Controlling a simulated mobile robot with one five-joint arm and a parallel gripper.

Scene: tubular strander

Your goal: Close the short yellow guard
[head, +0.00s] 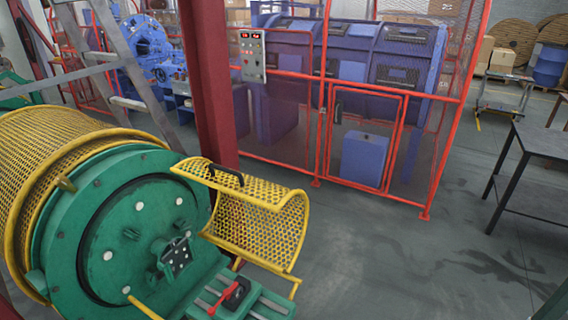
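The short yellow guard (262,222) is a curved perforated yellow cover with a black handle (225,173) on its upper left edge. It stands swung out to the right of the green round machine head (125,222), so the head's face with its dark ring and bolts is uncovered. A longer yellow mesh guard (60,160) covers the drum at the left. My gripper is not in view.
A green bed with a red lever (223,297) lies below the guard. A dark red column (210,80) stands right behind it. A red mesh fence (375,150) encloses blue machinery. A dark table (540,145) stands at the right. The grey floor between is clear.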

